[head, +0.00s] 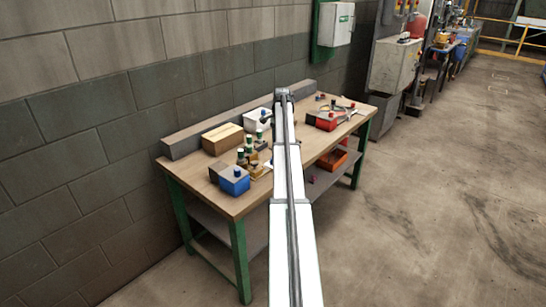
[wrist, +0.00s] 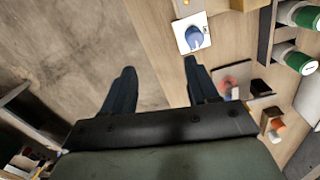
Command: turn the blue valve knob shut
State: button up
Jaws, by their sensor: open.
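In the wrist view a blue round knob (wrist: 193,36) sits on a small white plate or box face (wrist: 205,24), at the top right of centre. My gripper (wrist: 160,66) is open and empty, its two dark fingers wide apart. The knob lies beyond the right fingertip, apart from it and not between the fingers. In the head view my arm hides the gripper. A blue box with a dark blue knob (head: 236,173) on top stands at the table's near left corner, and a white box with a bluish top part (head: 256,116) stands further back; I cannot tell which matches.
Green-capped bottles (wrist: 300,15) stand at the right of the wrist view, near a dark plate with a red part (wrist: 230,84). A wooden or cardboard box (head: 222,138) and a red box (head: 322,121) stand on the wooden table (head: 220,199). Floor shows beyond its edge.

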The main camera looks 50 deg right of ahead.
jog(key=w+d+r, duration=0.2)
jog(key=w+r, duration=0.1)
jog(key=w, duration=0.3)
jog(key=f, duration=1.4)
jog(key=shift+s+a, duration=0.1)
jog(key=shift+a, duration=0.1)
jog(key=c, duration=1)
jog(key=shift+c, duration=0.2)
